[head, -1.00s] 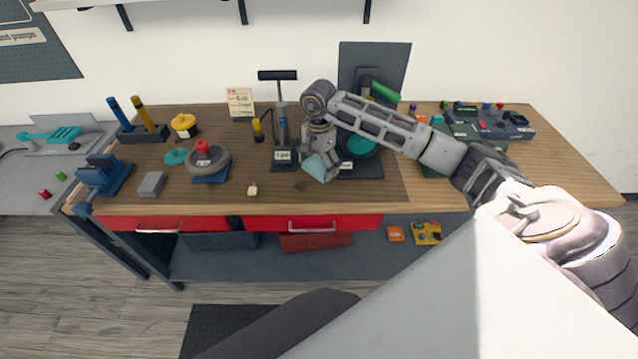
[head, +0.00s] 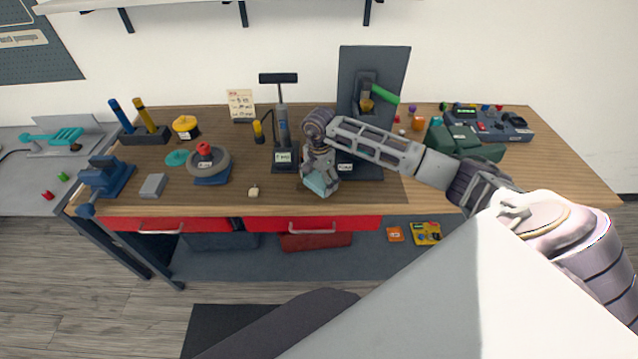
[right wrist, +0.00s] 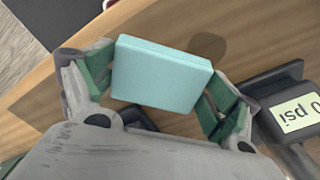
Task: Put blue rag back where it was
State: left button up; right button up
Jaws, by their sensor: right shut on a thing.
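The blue rag is a pale blue, folded block-like piece (head: 319,184). My right gripper (head: 319,174) is shut on it near the front edge of the wooden workbench. In the right wrist view the rag (right wrist: 160,72) sits between the two green-padded fingers. The bench top and a dark shadow show beyond it, so it appears held above the wood. My left gripper is not in view.
A pump with a psi label (head: 282,130) stands just left of my right gripper; its base (right wrist: 285,90) is close in the wrist view. A black stand with a green handle (head: 384,93) is behind. Bare wood (head: 235,200) lies at front left.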

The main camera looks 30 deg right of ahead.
aim_at(319, 180)
jog(key=shift+f, duration=0.9)
jog(key=shift+f, duration=0.15)
jog(key=o, duration=0.8)
jog(key=shift+c, duration=0.2)
jog(key=shift+r, duration=0.25)
notch_tip(319, 180, up, 12)
jog(key=b, duration=0.2)
jog(key=shift+f, duration=0.1)
